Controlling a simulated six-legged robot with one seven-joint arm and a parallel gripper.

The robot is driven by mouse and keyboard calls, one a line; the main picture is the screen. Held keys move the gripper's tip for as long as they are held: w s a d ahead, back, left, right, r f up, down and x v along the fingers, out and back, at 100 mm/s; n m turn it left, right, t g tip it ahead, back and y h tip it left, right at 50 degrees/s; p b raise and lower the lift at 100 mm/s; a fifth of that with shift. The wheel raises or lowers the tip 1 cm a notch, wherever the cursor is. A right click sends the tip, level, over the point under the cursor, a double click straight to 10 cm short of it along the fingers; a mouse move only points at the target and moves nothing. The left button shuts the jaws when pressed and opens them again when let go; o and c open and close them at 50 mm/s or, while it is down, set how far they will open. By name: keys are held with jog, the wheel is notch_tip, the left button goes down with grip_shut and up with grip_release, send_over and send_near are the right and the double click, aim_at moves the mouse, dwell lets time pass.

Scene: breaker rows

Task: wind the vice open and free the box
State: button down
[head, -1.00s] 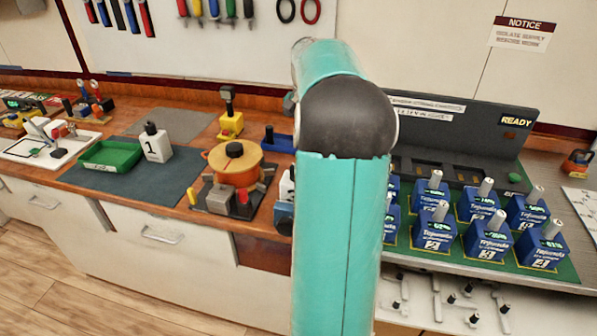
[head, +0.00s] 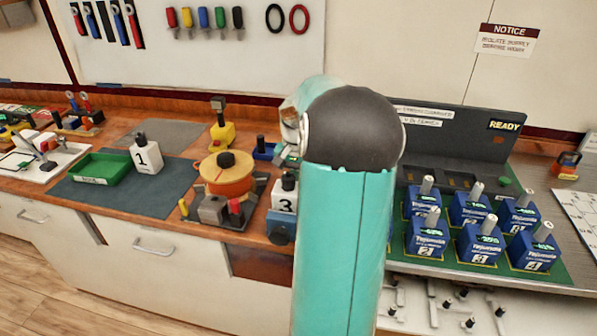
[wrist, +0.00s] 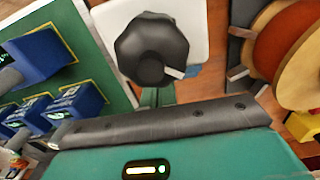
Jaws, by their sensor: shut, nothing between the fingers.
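A white box marked 3 (head: 284,196) with a black knob stands at the bench's front, left of my arm in the head view. A blue and grey block (head: 281,228), probably part of the vice, sits against its front; my arm hides its right side. I cannot make out the vice's handle or whether its jaws touch the box. In the wrist view a black knob (wrist: 152,48) tops a white box (wrist: 196,22). My gripper (wrist: 154,97) shows as narrow green fingers just below this knob in the picture, shut and empty; contact with the knob cannot be told.
An orange drum (head: 228,174) on a grey fixture stands left of box 3. A white box marked 1 (head: 146,157) and a green tray (head: 101,169) are farther left on a dark mat. Several blue breaker units (head: 478,243) stand right of my arm.

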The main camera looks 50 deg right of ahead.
aim_at(289, 201)
jog(key=shift+a, duration=0.2)
jog(key=shift+s+a, duration=0.2)
jog(key=shift+a, duration=0.5)
jog(key=shift+s+a, duration=0.1)
jog(key=shift+f, duration=0.1)
